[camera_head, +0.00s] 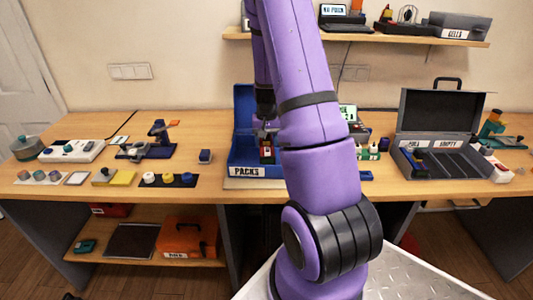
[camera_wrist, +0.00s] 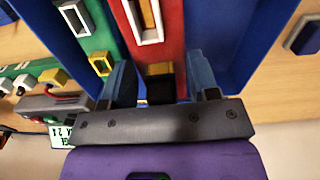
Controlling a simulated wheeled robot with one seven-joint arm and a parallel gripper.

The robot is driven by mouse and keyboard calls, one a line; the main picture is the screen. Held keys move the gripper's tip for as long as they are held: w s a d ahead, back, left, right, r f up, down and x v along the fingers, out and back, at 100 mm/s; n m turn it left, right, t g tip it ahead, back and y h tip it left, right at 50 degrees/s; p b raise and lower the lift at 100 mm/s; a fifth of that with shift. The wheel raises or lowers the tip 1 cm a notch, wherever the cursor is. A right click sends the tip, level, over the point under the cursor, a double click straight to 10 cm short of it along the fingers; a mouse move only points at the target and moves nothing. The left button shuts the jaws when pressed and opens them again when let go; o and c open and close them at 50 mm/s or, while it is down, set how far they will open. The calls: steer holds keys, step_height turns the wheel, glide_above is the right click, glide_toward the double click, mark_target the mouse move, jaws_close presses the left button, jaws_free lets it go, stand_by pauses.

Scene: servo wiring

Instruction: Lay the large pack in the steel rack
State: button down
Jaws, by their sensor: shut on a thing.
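A red pack (camera_wrist: 174,38) with a pale-framed window lies in the blue PACKS box (camera_head: 244,107). My gripper (camera_wrist: 160,86) is shut on its near end, where a black block with a yellow tab shows between the fingers. In the head view my gripper (camera_head: 265,131) reaches down into the box, and the red pack (camera_head: 266,153) shows just below it. A green pack (camera_wrist: 88,22) lies beside the red one. The packs' full sizes are hidden. A grey open case (camera_head: 443,118) with compartments labelled FULL and EMPTY stands at right; I cannot tell whether it is the steel rack.
My arm hides the bench right of the box. Small parts and a blue stand (camera_head: 158,134) fill the bench's left. The wall shelf (camera_head: 385,40) holds a laptop and a grey bin (camera_head: 460,25). An orange case (camera_head: 189,236) lies below the bench.

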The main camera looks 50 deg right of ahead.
mark_target(267, 145)
steer(key=shift+f, duration=2.45)
steer(key=shift+c, duration=1.9)
jaws_free()
